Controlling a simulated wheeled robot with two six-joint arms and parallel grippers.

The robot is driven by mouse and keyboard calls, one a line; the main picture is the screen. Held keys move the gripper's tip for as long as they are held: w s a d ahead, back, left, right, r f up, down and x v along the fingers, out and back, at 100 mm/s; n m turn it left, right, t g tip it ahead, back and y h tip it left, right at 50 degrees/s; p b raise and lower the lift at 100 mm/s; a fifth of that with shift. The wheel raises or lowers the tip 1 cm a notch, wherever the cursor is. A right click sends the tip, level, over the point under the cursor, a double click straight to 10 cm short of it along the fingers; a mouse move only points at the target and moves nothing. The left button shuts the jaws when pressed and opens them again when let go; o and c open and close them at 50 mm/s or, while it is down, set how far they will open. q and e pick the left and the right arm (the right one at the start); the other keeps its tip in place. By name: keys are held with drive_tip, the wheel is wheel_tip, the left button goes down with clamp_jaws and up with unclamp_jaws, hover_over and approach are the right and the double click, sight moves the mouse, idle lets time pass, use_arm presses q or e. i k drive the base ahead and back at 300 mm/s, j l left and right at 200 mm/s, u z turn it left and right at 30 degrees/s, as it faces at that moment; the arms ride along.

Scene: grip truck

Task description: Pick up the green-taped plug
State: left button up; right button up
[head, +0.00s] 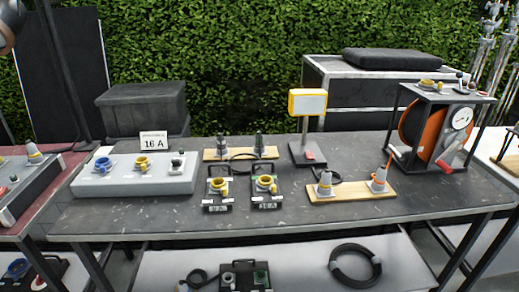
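I cannot make out green tape on any plug at this size. Two grey plugs stand on the front wooden board, a left one (325,184) and a right one (379,178) with an orange cable near it. Two dark plugs stand on the rear wooden board, a left one (221,145) and a right one (258,144), partly behind the black socket boxes. A small green patch shows on a black box (243,278) on the lower shelf; I cannot tell what it is. Neither gripper is in view.
The grey table (130,213) holds a white socket panel (133,182), two black socket boxes (218,192) (266,190), a yellow-framed display (307,103) on a stand and an orange cable reel (425,130). The front strip is clear. A coiled cable (334,268) lies below.

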sight(258, 144)
drive_tip(key=i+l+u, duration=0.15)
drive_tip(key=i, duration=0.3)
drive_tip(key=i+l+u, duration=0.2)
drive_tip(key=i, duration=0.25)
drive_tip(key=i+l+u, duration=0.15)
drive_tip(key=i, duration=0.3)
